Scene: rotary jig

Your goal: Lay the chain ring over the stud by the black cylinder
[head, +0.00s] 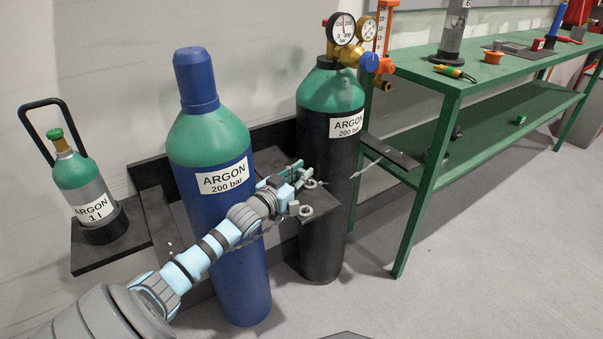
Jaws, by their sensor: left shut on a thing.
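My left gripper (303,184) reaches across the front of the blue cylinder (217,240) to the gap before the black cylinder (323,225). It is shut on what looks like the chain ring (317,184), which is small and partly hidden by the fingers. A grey chain (250,241) hangs under my left wrist, across the blue cylinder. The stud by the black cylinder cannot be made out clearly; a dark plate (320,204) sticks out at the black cylinder's left side, below the gripper. My right gripper is not in view.
A small argon bottle (75,180) stands on a dark shelf at the left. A regulator with gauges (345,40) tops the black cylinder. Another dark plate (392,153) sticks out to its right. A green bench (440,78) with tools stands further right. The floor in front is clear.

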